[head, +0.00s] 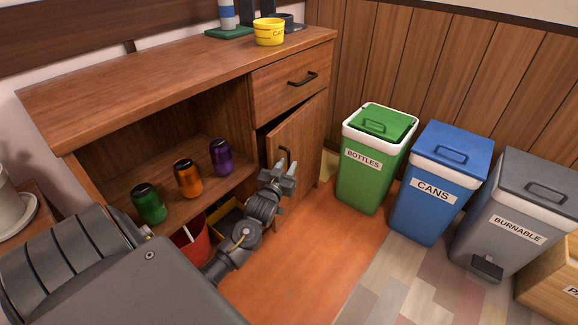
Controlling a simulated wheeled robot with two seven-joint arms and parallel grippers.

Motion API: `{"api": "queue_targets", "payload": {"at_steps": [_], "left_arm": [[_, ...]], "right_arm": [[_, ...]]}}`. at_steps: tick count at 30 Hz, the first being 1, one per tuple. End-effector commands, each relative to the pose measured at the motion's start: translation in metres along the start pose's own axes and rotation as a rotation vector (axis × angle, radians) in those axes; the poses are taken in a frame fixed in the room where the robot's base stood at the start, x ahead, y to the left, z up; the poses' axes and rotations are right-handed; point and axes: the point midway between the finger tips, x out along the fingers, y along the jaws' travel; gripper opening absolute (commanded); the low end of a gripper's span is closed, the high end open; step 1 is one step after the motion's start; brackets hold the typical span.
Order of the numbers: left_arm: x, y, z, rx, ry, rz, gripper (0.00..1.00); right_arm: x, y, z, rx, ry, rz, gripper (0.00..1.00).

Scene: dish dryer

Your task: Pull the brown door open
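The brown door (305,138) is on the right side of the wooden cabinet, below a drawer. It stands ajar: its left edge is swung out, and a dark gap shows between its top and the cabinet. A dark vertical handle (287,154) is near the door's left edge. My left gripper (286,168) is at this handle, with its fingers around the handle's lower part, and looks shut on it. The gripper hides part of the handle and the door's lower left. My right gripper is out of view.
The drawer (290,78) above is shut. Green (149,203), orange (187,178) and purple (221,157) cans stand on the open shelf. A red bucket (190,243) is below. Green (368,180), blue (428,205) and grey (505,225) bins stand to the right; clear floor lies before the door.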

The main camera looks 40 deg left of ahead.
Motion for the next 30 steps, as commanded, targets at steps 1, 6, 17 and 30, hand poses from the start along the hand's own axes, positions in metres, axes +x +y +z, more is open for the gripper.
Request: {"api": "queue_targets", "payload": {"at_steps": [1,6,17,30], "left_arm": [[0.007,0.000,0.002,0.000,0.001,0.000,0.29],[0.022,0.001,0.001,0.000,0.000,0.001,0.29],[0.026,0.001,0.000,0.000,-0.001,0.001,0.27],[0.025,0.001,0.000,0.000,-0.001,0.001,0.00]], "right_arm": [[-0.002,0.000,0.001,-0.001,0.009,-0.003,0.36],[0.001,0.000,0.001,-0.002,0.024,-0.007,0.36],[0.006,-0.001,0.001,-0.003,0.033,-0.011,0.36],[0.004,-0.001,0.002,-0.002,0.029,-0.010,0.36]]}}
